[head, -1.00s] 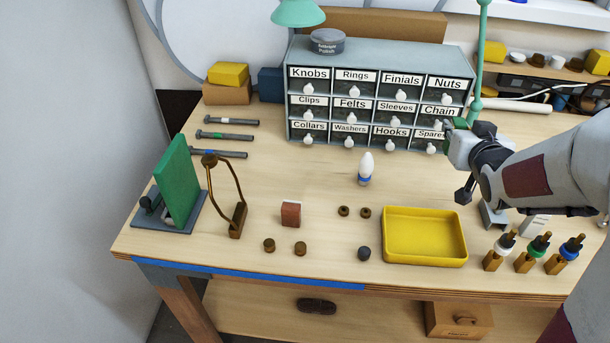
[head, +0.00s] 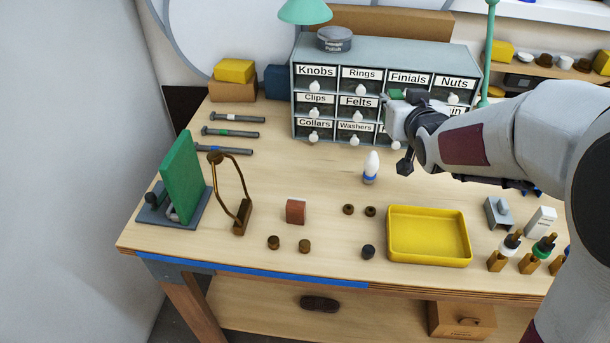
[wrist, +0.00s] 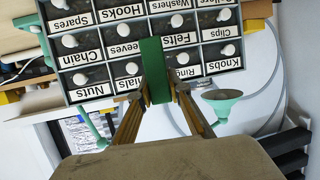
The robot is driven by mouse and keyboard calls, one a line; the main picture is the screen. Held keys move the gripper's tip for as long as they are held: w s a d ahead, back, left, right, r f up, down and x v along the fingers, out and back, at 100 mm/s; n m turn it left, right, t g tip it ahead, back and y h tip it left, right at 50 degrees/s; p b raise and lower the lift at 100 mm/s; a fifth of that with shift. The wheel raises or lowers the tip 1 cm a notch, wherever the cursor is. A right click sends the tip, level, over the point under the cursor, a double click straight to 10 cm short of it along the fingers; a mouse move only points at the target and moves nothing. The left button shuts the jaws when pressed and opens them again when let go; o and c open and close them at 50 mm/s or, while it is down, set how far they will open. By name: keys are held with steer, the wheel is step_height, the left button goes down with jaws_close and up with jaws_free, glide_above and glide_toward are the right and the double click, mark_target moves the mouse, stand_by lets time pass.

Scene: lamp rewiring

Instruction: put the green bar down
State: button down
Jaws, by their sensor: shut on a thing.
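The green bar (wrist: 155,70) is held upright in the picture between the two fingers of my gripper (wrist: 157,90) in the wrist view. A small part of the green bar (head: 398,94) also shows in the head view, at the tip of my gripper (head: 392,102). My gripper is shut on it, in front of the right half of the drawer cabinet (head: 375,58) and above the bench. My arm and gripper hide several of the cabinet's drawers in the head view.
A white bulb with a blue band (head: 371,168) stands below my gripper. A yellow tray (head: 428,258) is empty at the front. A green panel (head: 181,178) stands at the left beside a brown wire frame (head: 241,218). Several bolts (head: 233,133) lie at the back left.

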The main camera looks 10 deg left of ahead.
steer(key=s+a+n+g+y, duration=0.1)
steer(key=s+a+n+y, duration=0.15)
steer(key=a, duration=1.65)
steer(key=shift+y, duration=0.25)
steer(key=shift+s+d+f, duration=0.1)
steer(key=shift+d+f, duration=0.05)
steer(key=shift+f, duration=2.55)
step_height(320, 180, down, 6)
steer(key=shift+f, duration=0.15)
steer(key=shift+f, duration=1.85)
steer(key=shift+f, duration=0.1)
